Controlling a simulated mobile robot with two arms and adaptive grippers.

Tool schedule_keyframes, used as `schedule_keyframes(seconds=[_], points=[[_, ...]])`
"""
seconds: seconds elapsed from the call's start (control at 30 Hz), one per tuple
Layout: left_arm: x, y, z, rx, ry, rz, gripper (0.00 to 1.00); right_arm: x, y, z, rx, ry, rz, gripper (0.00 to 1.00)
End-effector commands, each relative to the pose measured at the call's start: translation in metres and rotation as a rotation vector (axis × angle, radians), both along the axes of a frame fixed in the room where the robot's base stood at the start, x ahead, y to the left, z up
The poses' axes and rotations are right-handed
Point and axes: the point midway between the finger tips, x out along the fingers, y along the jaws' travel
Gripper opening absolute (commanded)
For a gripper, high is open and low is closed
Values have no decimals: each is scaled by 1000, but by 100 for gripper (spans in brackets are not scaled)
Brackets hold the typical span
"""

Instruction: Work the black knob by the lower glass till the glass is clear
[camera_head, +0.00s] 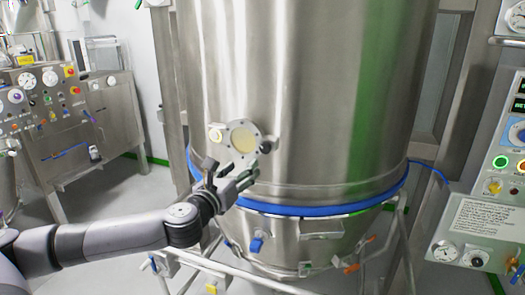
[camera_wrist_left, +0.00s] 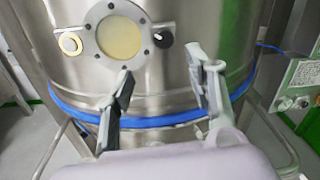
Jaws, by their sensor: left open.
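The lower glass (camera_head: 243,139) is a round window in a bolted steel flange on the big steel vessel. Its pane looks cloudy and pale yellow, also in the left wrist view (camera_wrist_left: 119,38). The black knob (camera_head: 268,145) sits just right of the flange; in the left wrist view the knob (camera_wrist_left: 163,36) is dark with a light bracket. My left gripper (camera_head: 232,169) is open and empty, just below the glass. In the left wrist view its fingers (camera_wrist_left: 162,69) are spread below the knob, with the knob beyond the gap between them. My right gripper is not in view.
A yellow-ringed round fitting (camera_wrist_left: 70,44) sits left of the glass. A blue band (camera_head: 310,210) circles the vessel below. A control panel (camera_head: 480,225) stands at right, another console (camera_head: 40,115) at left. Frame rails run beneath the vessel.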

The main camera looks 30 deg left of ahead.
Motion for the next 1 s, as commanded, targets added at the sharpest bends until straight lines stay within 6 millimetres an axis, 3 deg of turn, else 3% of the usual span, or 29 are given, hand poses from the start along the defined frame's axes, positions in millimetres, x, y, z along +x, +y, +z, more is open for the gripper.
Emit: schedule_keyframes(seconds=[0.17,0.7,1.0], points=[[17,-3,4,-5,-4,-10,50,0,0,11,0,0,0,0],[106,13,3,-4,-1,-7,50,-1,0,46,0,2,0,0],[128,16,0,0,0,-9,50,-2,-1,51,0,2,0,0]])
